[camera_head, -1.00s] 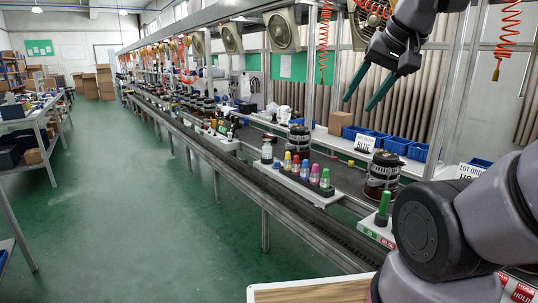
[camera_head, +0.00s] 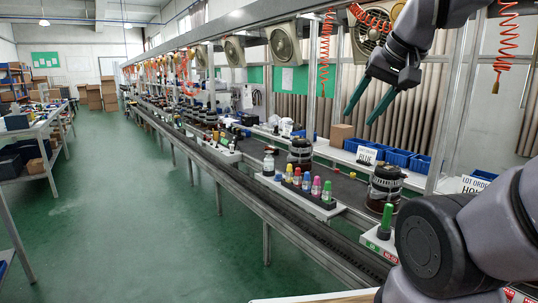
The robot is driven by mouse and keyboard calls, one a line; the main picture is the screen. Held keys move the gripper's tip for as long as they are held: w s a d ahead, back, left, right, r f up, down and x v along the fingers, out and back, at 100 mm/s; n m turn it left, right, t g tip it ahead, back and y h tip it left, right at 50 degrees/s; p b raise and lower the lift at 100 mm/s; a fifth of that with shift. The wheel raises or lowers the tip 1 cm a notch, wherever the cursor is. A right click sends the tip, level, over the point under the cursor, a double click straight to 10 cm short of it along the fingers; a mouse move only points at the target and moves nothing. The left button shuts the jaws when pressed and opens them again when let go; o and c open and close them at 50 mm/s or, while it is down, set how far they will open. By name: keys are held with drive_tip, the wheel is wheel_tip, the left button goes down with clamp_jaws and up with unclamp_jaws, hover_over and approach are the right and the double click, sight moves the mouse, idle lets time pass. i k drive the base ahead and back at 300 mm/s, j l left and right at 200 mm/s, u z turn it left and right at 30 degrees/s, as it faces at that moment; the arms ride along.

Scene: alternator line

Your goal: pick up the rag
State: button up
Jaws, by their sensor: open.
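My gripper (camera_head: 359,120) is at the upper right, its two green fingers apart and pointing down to the left. Nothing is between them, and it hangs in the air above the line's back shelf. I cannot clearly make out a rag. A small white crumpled shape (camera_head: 285,127) lies at the back of the line, left of the blue bins, too small to tell whether it is cloth.
The conveyor line runs away to the far left. Alternators (camera_head: 384,184) and a white tray (camera_head: 318,206) with several coloured-capped bottles stand on it. Blue bins (camera_head: 398,157) and a cardboard box (camera_head: 341,134) are behind. Green floor (camera_head: 130,210) at left is clear.

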sight(278, 176)
drive_tip(key=i+j, duration=0.2)
drive_tip(key=i, duration=0.25)
drive_tip(key=i+j, duration=0.15)
drive_tip(key=i, duration=0.25)
drive_tip(key=i+j, duration=0.2)
drive_tip(key=i, duration=0.25)
drive_tip(key=i+j+z, duration=0.1)
drive_tip(key=i, duration=0.35)
drive_tip(key=i+j, duration=0.25)
drive_tip(key=i, duration=0.15)
